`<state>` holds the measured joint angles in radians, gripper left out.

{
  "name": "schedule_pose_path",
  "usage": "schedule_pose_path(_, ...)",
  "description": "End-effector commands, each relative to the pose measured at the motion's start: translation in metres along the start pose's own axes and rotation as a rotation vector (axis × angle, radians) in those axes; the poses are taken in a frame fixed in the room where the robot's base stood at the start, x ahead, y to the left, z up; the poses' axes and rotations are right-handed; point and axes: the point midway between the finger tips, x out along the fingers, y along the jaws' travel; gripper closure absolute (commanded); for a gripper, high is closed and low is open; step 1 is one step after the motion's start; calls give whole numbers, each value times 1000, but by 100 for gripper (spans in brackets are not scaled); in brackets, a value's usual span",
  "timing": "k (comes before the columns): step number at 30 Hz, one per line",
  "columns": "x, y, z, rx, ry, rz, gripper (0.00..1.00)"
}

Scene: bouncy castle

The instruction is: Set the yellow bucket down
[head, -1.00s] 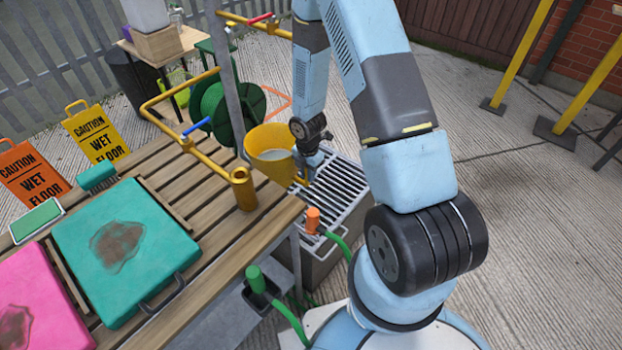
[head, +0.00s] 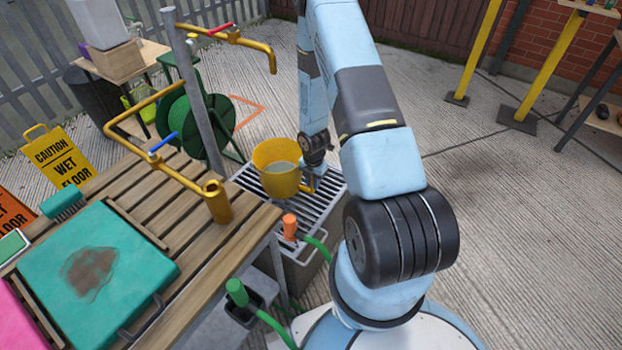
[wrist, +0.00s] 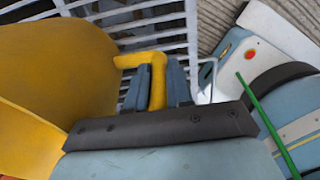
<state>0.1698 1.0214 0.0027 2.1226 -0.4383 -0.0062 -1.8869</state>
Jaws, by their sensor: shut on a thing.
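The yellow bucket (head: 275,183) holds greyish water and is upright at the grated drain (head: 329,185). My gripper (head: 311,181) is at the bucket's right side, shut on its handle. In the wrist view the yellow handle (wrist: 157,82) runs between the two blue-grey fingers of my gripper (wrist: 157,88), and the bucket's wall (wrist: 55,65) fills the left side. The grate (wrist: 112,20) shows just beyond. Whether the bucket's base touches the grate cannot be told.
A slatted wooden table (head: 180,215) with a teal pad (head: 95,265) stands left of the drain. An orange-tipped green hose (head: 290,227) is at the drain's near edge. Open concrete (head: 520,240) lies to the right.

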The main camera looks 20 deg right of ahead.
Motion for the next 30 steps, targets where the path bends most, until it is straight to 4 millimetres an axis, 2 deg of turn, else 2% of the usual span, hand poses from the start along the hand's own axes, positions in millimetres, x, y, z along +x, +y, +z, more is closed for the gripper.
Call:
schedule_pose_path(7, 10, -3, 8, 2, -1, 2, 100)
schedule_pose_path(15, 37, -3, 9, 0, -1, 2, 100)
schedule_pose_path(23, 41, -3, 9, 1, -1, 2, 100)
schedule_pose_path(24, 41, -4, 8, 1, 0, 0, 77)
schedule_pose_path(30, 41, -4, 8, 0, 0, 0, 58)
